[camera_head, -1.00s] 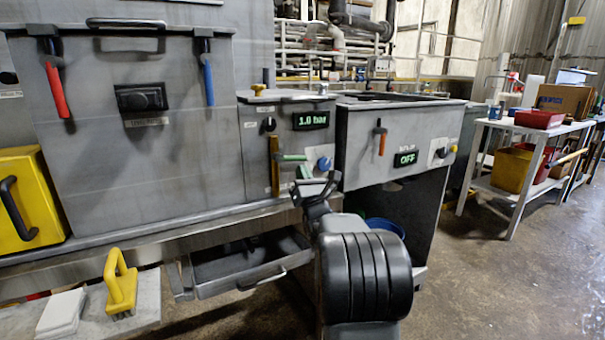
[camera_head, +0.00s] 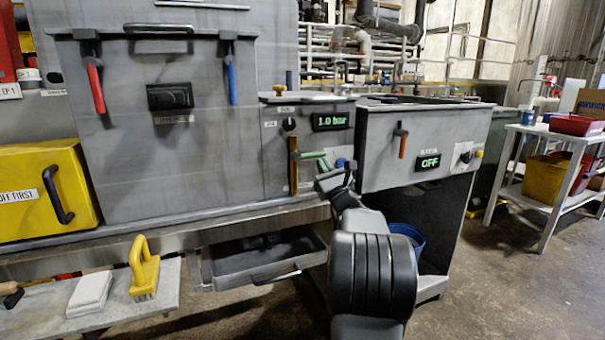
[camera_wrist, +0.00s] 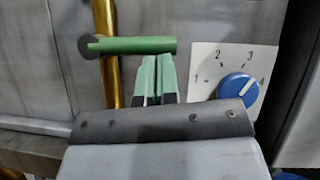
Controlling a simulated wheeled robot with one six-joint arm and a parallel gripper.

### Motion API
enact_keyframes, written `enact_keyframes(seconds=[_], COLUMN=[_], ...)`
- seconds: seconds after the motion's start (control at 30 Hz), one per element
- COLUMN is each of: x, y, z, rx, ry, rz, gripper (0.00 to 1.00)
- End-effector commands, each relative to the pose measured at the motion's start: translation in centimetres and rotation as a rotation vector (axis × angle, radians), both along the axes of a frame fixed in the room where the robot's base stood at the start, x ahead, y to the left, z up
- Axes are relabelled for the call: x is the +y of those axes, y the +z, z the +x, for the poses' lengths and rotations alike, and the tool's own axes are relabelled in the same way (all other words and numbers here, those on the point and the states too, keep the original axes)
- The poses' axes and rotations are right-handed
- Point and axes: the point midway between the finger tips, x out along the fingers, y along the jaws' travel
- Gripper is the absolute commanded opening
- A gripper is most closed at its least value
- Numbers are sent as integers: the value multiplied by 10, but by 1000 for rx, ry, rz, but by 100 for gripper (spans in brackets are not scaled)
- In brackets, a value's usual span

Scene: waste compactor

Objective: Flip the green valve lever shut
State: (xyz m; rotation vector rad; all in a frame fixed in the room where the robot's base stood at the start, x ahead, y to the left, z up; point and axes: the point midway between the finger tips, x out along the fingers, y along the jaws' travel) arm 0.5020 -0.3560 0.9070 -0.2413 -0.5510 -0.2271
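The green valve lever (camera_head: 309,155) lies about level, pointing right from its dark pivot on the upright brass pipe (camera_head: 293,165). In the wrist view the lever (camera_wrist: 130,45) runs crosswise over the pipe (camera_wrist: 105,65). My gripper (camera_wrist: 158,58) has its two green fingers close together with nothing visible between them. Its tips are just below the right end of the lever; I cannot tell whether they touch it. In the head view my gripper (camera_head: 326,164) is at the lever's right end, partly hidden by my wrist.
A blue dial (camera_wrist: 238,90) on a numbered plate is close to the right of my fingers. A 1.0 bar display (camera_head: 333,121) sits above the lever. An open drawer (camera_head: 262,262) juts out below. The OFF panel (camera_head: 385,145) stands to the right.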

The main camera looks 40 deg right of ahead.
Motion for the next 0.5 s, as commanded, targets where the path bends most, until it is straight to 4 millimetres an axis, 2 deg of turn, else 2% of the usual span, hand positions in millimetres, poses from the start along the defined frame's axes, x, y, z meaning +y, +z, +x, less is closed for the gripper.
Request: enact_keyframes(seconds=[0.03,0.5], x=[0,-1], y=[10,12], z=[-2,-4], rx=[-7,-10], ry=[-1,-2], rz=[-34,-48], gripper=[0,0])
